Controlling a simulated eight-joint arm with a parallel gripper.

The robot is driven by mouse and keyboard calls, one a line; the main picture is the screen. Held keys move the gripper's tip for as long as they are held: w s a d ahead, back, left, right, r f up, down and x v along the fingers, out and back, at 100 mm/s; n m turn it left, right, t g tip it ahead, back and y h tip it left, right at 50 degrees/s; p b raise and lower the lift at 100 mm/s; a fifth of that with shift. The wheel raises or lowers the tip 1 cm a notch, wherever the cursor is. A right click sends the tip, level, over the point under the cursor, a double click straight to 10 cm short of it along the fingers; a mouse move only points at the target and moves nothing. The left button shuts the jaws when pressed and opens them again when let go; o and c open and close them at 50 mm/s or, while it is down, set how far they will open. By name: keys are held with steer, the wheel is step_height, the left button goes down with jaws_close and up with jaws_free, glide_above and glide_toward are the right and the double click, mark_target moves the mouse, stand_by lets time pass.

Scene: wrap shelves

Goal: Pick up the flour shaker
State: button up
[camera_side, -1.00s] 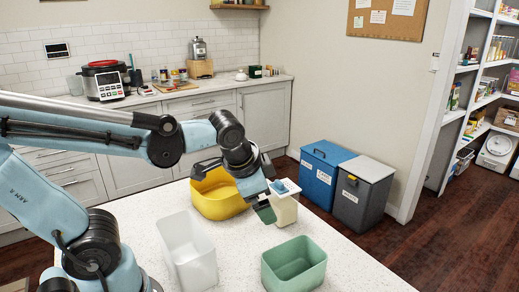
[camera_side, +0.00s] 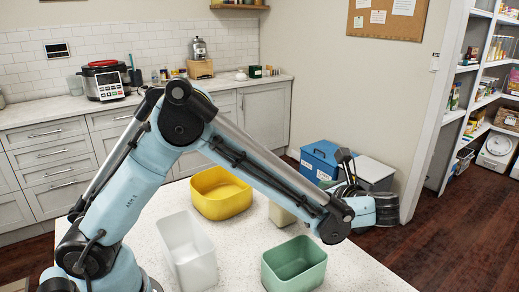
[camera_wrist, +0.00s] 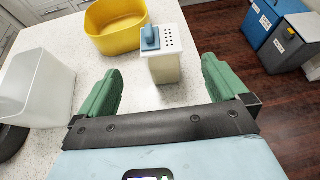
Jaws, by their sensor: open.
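The flour shaker is most likely the cream box with a white, hole-dotted top and a blue cap (camera_wrist: 165,67). It stands upright on the pale speckled worktop. In the side view the shaker (camera_side: 281,215) is mostly hidden behind my arm. My gripper (camera_wrist: 160,66) is open and empty, with its two green fingers apart. In the wrist view the shaker appears upright beyond and between the fingertips, with gaps on both sides. I cannot tell the exact distance. In the side view the fingers are not clearly visible.
A yellow bin (camera_side: 221,194) is behind the shaker. A white translucent bin (camera_side: 188,252) and a green bin (camera_side: 294,266) stand on the worktop (camera_side: 238,262) nearer the side camera. A blue bin (camera_side: 318,160) and a grey bin (camera_side: 374,172) stand on the floor beyond.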

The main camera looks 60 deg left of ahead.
steer(key=shift+m+y, duration=0.3)
steer(key=x, duration=0.6)
steer(key=f+x, duration=0.1)
steer(key=x, duration=0.4)
steer(key=shift+w+a+f, duration=0.1)
steer(key=shift+f, duration=0.05)
steer(key=c, duration=1.3)
steer(key=shift+o, duration=0.2)
